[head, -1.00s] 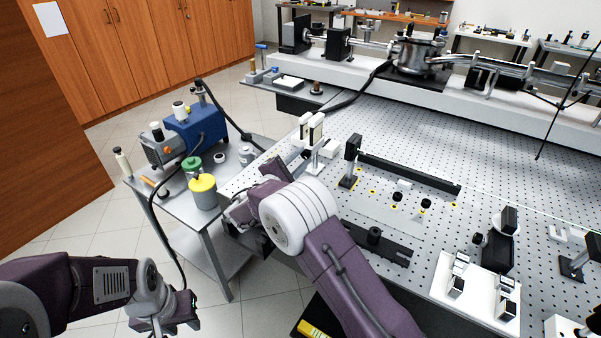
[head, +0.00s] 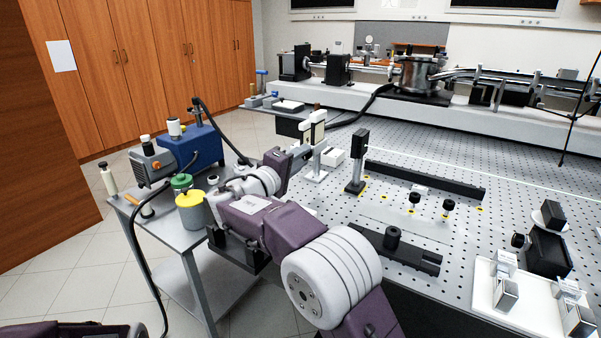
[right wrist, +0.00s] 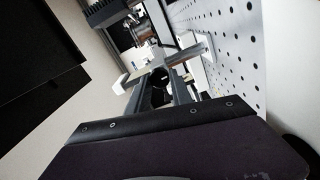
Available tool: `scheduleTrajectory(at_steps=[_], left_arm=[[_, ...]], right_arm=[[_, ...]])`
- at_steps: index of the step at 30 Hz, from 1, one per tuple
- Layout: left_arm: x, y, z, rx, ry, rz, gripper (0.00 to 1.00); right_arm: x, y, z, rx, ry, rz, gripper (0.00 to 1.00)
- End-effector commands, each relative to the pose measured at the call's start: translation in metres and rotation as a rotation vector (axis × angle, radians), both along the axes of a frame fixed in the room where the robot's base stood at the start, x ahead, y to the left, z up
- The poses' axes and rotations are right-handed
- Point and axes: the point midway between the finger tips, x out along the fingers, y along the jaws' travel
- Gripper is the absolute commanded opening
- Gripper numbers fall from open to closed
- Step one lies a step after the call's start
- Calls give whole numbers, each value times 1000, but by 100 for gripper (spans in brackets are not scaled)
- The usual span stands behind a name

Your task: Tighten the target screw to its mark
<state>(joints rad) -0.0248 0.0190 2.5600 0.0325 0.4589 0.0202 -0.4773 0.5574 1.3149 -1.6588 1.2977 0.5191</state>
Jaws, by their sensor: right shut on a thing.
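My right gripper (head: 302,153) reaches to the upright optic mount (head: 317,128) on the near left part of the perforated table (head: 400,205). In the right wrist view its two grey fingers (right wrist: 165,84) are shut on a small dark round part (right wrist: 160,95), which looks like the mount's screw. The fingers cover most of this part, and I cannot make out a mark on it. My left gripper is out of view; only a piece of my left arm shows at the lower left of the head view.
A black post (head: 357,162) and long black rail (head: 425,181) stand right of the mount. A black base (head: 398,247) lies nearer. A cart (head: 195,252) with a blue pump (head: 196,146) and a yellow-lidded jar (head: 190,198) is at left. A white plate (head: 515,312) carries small mounts.

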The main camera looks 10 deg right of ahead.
Motion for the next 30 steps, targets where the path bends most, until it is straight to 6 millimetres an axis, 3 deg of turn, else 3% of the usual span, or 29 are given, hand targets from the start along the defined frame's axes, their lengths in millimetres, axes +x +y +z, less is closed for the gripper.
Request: scheduleTrajectory(at_steps=[1, 7, 24, 25, 27, 30], left_arm=[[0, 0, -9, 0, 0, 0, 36], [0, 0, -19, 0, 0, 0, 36], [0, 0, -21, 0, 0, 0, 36], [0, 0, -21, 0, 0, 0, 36], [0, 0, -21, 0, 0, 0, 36], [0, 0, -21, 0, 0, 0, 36]], right_arm=[[0, 0, -5, 17, -14, -1, 0], [0, 0, -3, 60, -60, 0, 0], [0, 0, 0, 78, -78, 0, 0], [0, 0, 0, 78, -78, 0, 32], [0, 0, 0, 78, -78, 0, 48], [0, 0, 0, 77, -79, -1, 48]])
